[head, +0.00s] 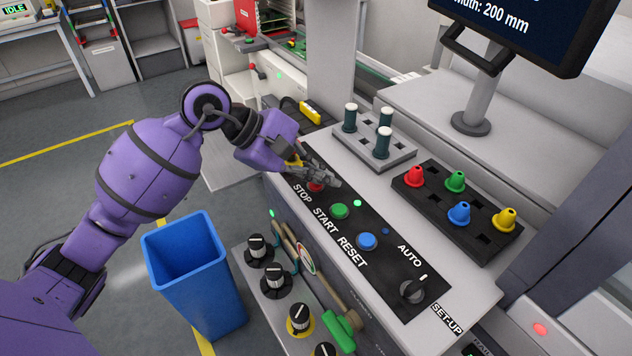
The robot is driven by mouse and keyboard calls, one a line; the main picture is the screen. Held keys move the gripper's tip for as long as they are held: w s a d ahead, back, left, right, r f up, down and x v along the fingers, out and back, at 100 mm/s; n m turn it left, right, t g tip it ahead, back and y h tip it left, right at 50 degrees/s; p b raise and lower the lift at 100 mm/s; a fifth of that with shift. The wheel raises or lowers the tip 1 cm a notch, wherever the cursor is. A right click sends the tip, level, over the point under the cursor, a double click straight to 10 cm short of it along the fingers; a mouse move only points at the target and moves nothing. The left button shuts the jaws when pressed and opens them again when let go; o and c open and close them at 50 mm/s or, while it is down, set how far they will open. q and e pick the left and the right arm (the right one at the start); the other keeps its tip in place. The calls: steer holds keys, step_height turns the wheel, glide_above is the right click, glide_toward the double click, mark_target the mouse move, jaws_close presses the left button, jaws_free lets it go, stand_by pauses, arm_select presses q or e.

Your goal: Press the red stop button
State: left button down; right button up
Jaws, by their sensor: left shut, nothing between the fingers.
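The red stop button (316,187) sits at the far left end of the black control strip, beside the label STOP. It is partly hidden by my left gripper. My left gripper (336,183) is shut and empty, with its fingertips just above and right of the red button. I cannot tell whether the fingers touch the button. The green START button (340,211) and the blue RESET button (367,241) follow along the strip. My right gripper does not show.
A grey holder (371,157) with dark green cylinders and a black rack (444,223) with coloured cones stand behind the strip. A rotary switch (412,291) is at its near end. A monitor (540,30) hangs at the upper right. A blue bin (186,262) stands on the floor.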

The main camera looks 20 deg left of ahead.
arm_select(q)
steer(key=shift+f, duration=0.2)
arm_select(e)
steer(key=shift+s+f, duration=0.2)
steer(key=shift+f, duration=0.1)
arm_select(q)
steer(key=shift+r, duration=0.85)
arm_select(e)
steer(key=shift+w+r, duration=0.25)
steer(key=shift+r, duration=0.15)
arm_select(q)
step_height(320, 180, up, 5)
steer(key=shift+r+p, duration=0.1)
steer(key=shift+p, duration=1)
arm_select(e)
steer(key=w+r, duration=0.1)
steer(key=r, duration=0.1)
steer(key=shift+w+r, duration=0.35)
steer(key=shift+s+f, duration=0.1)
